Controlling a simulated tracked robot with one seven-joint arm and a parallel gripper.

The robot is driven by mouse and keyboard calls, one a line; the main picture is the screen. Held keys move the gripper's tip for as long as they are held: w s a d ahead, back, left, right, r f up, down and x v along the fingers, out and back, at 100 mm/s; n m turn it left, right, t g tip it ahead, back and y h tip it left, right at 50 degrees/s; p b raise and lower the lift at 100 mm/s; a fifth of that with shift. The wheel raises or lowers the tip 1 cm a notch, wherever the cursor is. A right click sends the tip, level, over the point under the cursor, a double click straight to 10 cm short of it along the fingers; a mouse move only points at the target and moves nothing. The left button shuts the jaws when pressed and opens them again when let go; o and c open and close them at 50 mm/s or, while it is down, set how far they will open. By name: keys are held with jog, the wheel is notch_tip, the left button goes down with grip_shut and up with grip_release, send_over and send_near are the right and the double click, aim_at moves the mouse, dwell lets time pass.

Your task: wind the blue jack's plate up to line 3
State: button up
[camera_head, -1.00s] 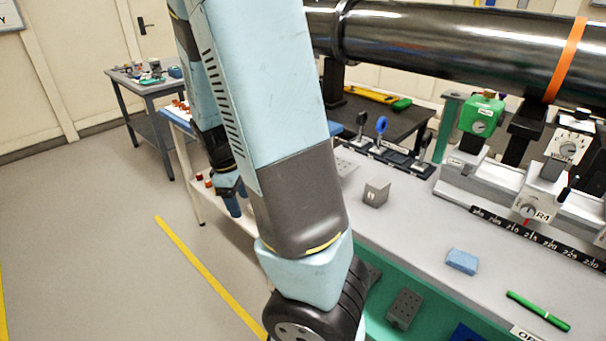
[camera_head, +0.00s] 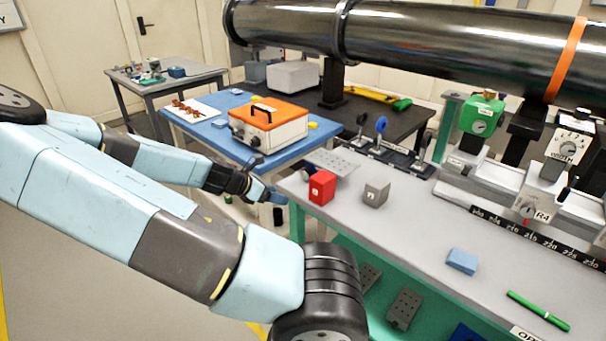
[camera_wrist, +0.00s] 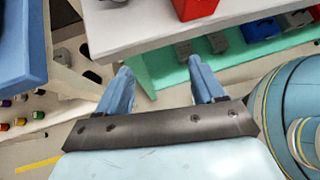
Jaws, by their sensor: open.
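No blue jack, plate or numbered line can be made out for certain in either view. My gripper (camera_head: 268,194) is open and empty, beside the near left corner of the grey bench (camera_head: 420,240). In the wrist view its two blue fingers (camera_wrist: 160,66) stand apart over the bench's edge and the floor, with nothing between them. A dark blue object (camera_head: 468,333) shows partly at the bottom of the head view, below the benchtop; I cannot tell what it is.
A red block (camera_head: 321,187) and a grey block (camera_head: 376,192) stand on the bench near my gripper. A blue table (camera_head: 205,131) with an orange-topped box (camera_head: 268,122) lies beyond. A blue sponge-like block (camera_head: 462,261) and green pen (camera_head: 538,311) lie farther right.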

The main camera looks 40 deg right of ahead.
aim_at(304, 173)
jog(key=w+d+r+n+t+h, duration=0.1)
jog(key=w+d+r+n+h, duration=0.15)
jog(key=r+n+h, duration=0.2)
jog(key=shift+y, duration=0.45)
jog(key=x, duration=0.8)
jog(key=w+x, duration=0.1)
jog(key=x, duration=0.4)
jog(key=shift+w+f, duration=0.1)
jog(key=shift+f, duration=0.05)
jog(key=shift+c, duration=0.4)
jog(key=shift+a, duration=0.1)
jog(key=c, duration=1)
jog(key=shift+m, duration=0.25)
jog(key=shift+t, duration=0.4)
